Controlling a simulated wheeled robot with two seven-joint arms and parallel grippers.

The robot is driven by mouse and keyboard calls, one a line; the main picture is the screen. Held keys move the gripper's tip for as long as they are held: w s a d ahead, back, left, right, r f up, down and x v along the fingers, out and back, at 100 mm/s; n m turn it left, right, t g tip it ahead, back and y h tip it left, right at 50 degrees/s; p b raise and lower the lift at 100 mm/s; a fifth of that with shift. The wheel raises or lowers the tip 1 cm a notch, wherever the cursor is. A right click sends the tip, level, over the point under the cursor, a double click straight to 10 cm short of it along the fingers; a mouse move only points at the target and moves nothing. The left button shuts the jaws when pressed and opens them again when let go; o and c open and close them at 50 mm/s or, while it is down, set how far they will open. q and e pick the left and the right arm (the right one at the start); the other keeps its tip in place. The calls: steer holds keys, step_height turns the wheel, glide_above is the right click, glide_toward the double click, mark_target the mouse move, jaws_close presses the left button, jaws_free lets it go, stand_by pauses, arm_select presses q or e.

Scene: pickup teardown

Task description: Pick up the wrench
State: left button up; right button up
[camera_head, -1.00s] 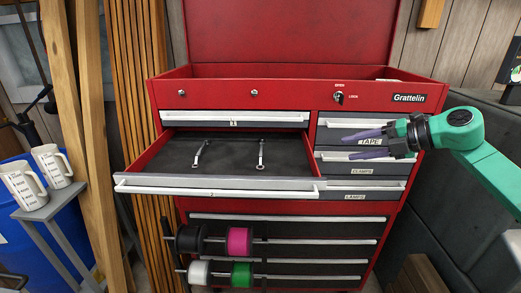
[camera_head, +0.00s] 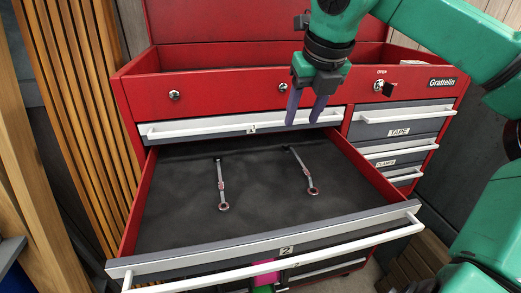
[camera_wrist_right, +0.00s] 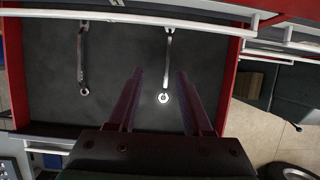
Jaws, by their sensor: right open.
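Two metal wrenches lie apart in the open drawer (camera_head: 170,225). The left wrench (camera_head: 222,187) and the right wrench (camera_head: 303,172) each have a ring end toward the drawer front. In the right wrist view the left wrench (camera_wrist_right: 82,60) lies left of the fingers, and the right wrench (camera_wrist_right: 167,65) shows between and beyond them. My right gripper (camera_head: 304,122) is open and empty, pointing down above the rear of the drawer, near the right wrench. In the wrist view its two purple fingers (camera_wrist_right: 157,75) are apart.
The red tool chest (camera_head: 210,90) rises behind the open drawer. A closed drawer (camera_head: 240,126) with a white handle sits just above it. Closed small drawers (camera_head: 400,125) are on the right. Wooden boards (camera_head: 70,100) stand at the left.

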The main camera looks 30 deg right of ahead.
steer(key=p, duration=0.3)
glide_toward(298, 158)
steer(key=f, duration=0.1)
steer(key=p+x, duration=0.1)
steer(key=x, duration=0.1)
steer(key=w+p+x, duration=0.1)
steer(key=x, duration=0.1)
steer(key=shift+a, duration=0.1)
steer(key=p+x, duration=0.1)
steer(key=x, duration=0.2)
steer(key=shift+s, duration=0.2)
steer(key=shift+d+f, duration=0.2)
steer(key=shift+d, duration=0.05)
steer(key=shift+s, duration=0.1)
arm_select(q)
steer(key=s+d+r, duration=0.1)
steer(key=s+r, duration=0.3)
steer(key=r, duration=0.2)
steer(key=shift+d, duration=0.25)
arm_select(e)
steer(key=shift+a, duration=0.1)
arm_select(q)
steer(key=shift+w+f, duration=0.1)
arm_select(e)
steer(key=shift+f, duration=0.1)
arm_select(q)
steer(key=shift+d+f+b, duration=0.1)
steer(key=shift+f+b, duration=0.05)
steer(key=shift+b, duration=0.3)
